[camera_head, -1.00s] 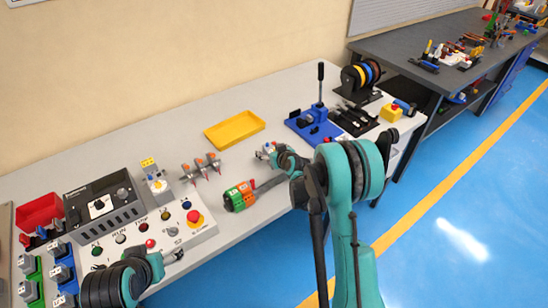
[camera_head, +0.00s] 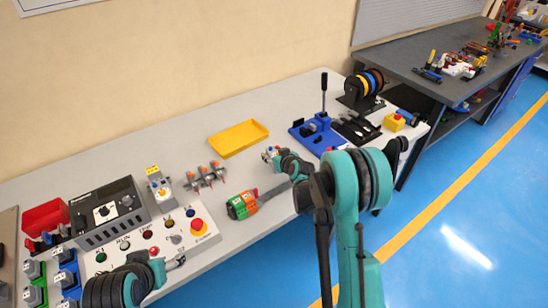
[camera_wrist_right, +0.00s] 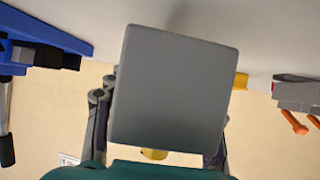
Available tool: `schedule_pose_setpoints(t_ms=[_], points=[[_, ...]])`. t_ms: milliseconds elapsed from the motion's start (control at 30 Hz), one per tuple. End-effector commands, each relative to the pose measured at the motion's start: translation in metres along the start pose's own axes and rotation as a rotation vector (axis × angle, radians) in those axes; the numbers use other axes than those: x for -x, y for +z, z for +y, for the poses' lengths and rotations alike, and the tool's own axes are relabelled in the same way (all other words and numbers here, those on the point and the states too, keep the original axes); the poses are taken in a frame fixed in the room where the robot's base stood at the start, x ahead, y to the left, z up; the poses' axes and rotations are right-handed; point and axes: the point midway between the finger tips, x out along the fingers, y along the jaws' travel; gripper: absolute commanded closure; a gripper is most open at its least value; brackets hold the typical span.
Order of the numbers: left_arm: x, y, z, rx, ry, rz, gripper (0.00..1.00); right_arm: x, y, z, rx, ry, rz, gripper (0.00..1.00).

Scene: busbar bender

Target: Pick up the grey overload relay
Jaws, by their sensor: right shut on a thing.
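The grey overload relay (camera_wrist_right: 172,90) fills the middle of the right wrist view as a plain grey block. My right gripper (camera_wrist_right: 160,128) is shut on it, with a finger on each side, mostly hidden behind it. In the head view the relay (camera_head: 267,153) shows small, with blue and red spots, at the tip of my right gripper (camera_head: 277,158), over the light bench in front of the yellow tray. I cannot tell its exact height above the bench. My left gripper (camera_head: 174,262) is low at the left, by the control panel; its fingers are too small to read.
The yellow tray (camera_head: 238,138) lies behind the relay. A blue lever press (camera_head: 316,135) stands to the right. Grey parts with orange tips (camera_head: 205,176) and a control panel (camera_head: 150,237) are to the left.

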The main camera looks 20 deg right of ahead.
Motion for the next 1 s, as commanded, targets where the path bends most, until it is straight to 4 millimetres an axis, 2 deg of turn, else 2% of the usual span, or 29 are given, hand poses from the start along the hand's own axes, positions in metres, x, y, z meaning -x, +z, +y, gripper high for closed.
schedule_pose_setpoints(t_ms=[33, 67, 300, 500, 700, 1000], points=[[0.008, -0.006, 0.000, 0.000, 0.000, 0.000, 0.27, 0.007, -0.014, 0.000, 0.000, 0.000, 0.001, 0.85], [0.011, -0.008, 0.000, 0.000, 0.000, 0.000, 0.27, 0.011, -0.019, 0.000, 0.000, 0.000, 0.001, 0.85], [0.026, -0.019, 0.000, 0.000, 0.000, 0.000, 0.27, 0.044, -0.037, 0.057, -0.005, 0.004, 0.000, 0.85], [0.035, -0.025, 0.000, 0.000, 0.000, 0.000, 0.27, 0.066, -0.050, 0.092, -0.003, 0.003, 0.001, 0.85], [0.039, -0.028, 0.000, 0.000, 0.000, 0.000, 0.27, 0.075, -0.055, 0.107, -0.001, 0.001, 0.001, 0.85], [0.039, -0.028, 0.000, 0.000, 0.000, 0.000, 0.27, 0.076, -0.055, 0.110, -0.001, 0.000, 0.001, 0.85]])
